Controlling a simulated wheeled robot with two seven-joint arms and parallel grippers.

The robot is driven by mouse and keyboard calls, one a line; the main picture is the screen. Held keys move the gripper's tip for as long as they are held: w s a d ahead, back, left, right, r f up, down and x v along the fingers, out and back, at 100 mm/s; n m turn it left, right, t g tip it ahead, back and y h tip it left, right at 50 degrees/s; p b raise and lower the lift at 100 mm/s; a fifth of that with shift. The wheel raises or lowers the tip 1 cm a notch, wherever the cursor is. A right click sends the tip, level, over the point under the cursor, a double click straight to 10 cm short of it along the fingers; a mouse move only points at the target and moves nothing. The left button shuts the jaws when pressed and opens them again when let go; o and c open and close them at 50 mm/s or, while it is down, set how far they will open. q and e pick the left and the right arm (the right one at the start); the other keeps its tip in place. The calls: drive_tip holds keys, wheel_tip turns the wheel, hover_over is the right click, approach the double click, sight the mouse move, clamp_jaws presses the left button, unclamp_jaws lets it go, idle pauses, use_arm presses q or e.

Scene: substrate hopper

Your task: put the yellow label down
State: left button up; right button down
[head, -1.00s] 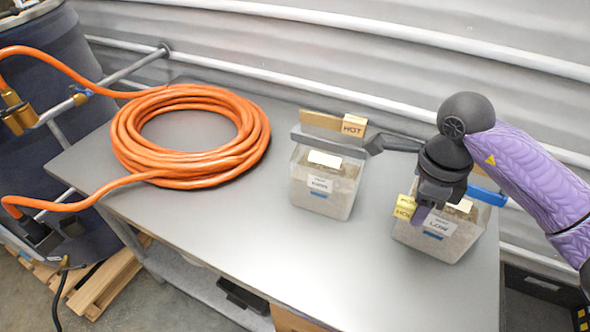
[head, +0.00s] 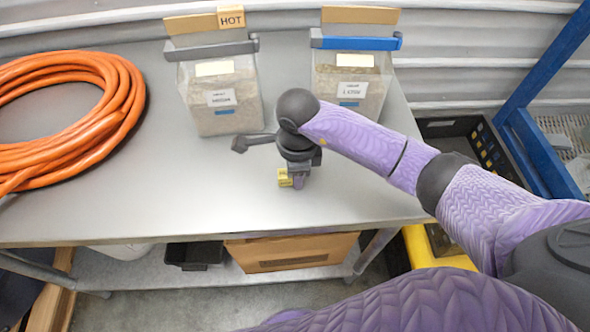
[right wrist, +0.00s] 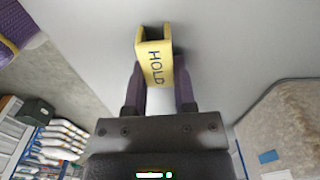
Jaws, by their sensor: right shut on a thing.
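The yellow label (head: 284,177) is a small folded piece reading "HOLD", which shows plainly in the right wrist view (right wrist: 154,62). My right gripper (head: 298,182) is shut on it, with a purple finger on each side. The label is over the front part of the grey table (head: 150,195), in front of the two hoppers. I cannot tell whether it touches the tabletop. My left gripper is not in view.
A clear hopper with a grey bar (head: 223,98) carries a tan "HOT" tag (head: 231,17). Another with a blue bar (head: 350,85) stands to its right. An orange hose coil (head: 125,105) lies at the left. The table's front is clear.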

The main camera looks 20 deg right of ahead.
drive_tip(key=shift+f, duration=0.1)
drive_tip(key=shift+c, duration=2.2)
unclamp_jaws()
drive_tip(key=shift+r, duration=0.25)
use_arm(q)
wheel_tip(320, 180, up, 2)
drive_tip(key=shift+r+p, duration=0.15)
drive_tip(key=shift+p, duration=1)
use_arm(e)
wheel_tip(320, 180, up, 12)
drive_tip(key=shift+f, duration=0.1)
